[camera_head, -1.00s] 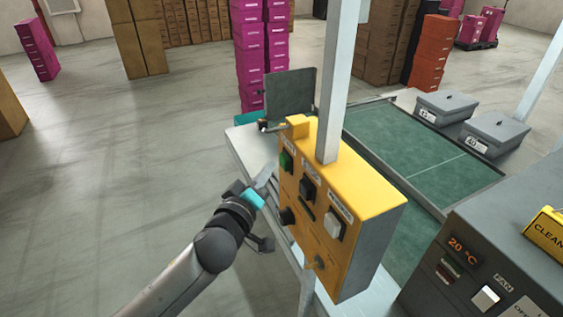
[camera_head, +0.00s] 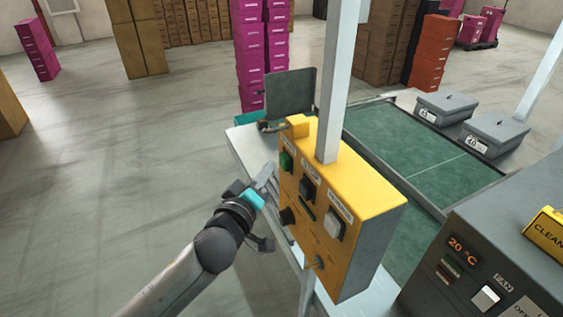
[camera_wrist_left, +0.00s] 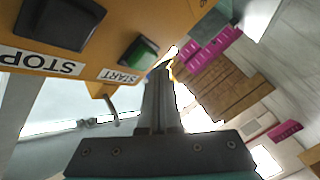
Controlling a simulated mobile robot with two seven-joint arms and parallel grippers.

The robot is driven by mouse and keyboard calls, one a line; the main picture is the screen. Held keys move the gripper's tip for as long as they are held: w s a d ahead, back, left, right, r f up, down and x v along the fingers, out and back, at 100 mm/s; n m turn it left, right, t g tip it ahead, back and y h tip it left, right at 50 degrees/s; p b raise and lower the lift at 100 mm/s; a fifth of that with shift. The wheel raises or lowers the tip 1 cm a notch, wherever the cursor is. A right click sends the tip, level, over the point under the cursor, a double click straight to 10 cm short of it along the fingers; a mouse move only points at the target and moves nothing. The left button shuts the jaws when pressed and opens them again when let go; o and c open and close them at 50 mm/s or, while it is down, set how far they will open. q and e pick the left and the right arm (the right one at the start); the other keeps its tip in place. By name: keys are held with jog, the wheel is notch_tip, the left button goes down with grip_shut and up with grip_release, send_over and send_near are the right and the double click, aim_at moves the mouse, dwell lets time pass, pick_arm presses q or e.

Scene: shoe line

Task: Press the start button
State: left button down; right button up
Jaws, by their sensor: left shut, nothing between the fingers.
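The yellow control box (camera_head: 365,195) is fixed to a pale post. Its front has a green button (camera_head: 286,160), and in the left wrist view this green button (camera_wrist_left: 140,52) sits beside a START label (camera_wrist_left: 119,76). A dark button (camera_head: 307,188) is next to it, under a STOP label in the wrist view (camera_wrist_left: 40,62). My left gripper (camera_head: 267,174) is shut and empty, with its fingertips close to the green button, to its left and a little below in the head view. In the wrist view the fingertips (camera_wrist_left: 160,72) appear beside the button; contact cannot be told.
The box also carries a white button (camera_head: 335,224), a dark knob (camera_head: 287,216) and a small lever (camera_head: 319,262). A green conveyor (camera_head: 410,150) runs behind it. A grey machine (camera_head: 480,255) stands at the lower right.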

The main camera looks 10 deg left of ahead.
pick_arm(q)
jog(key=shift+w+d, duration=0.15)
jog(key=shift+w+d, duration=0.1)
jog(key=shift+d, duration=0.1)
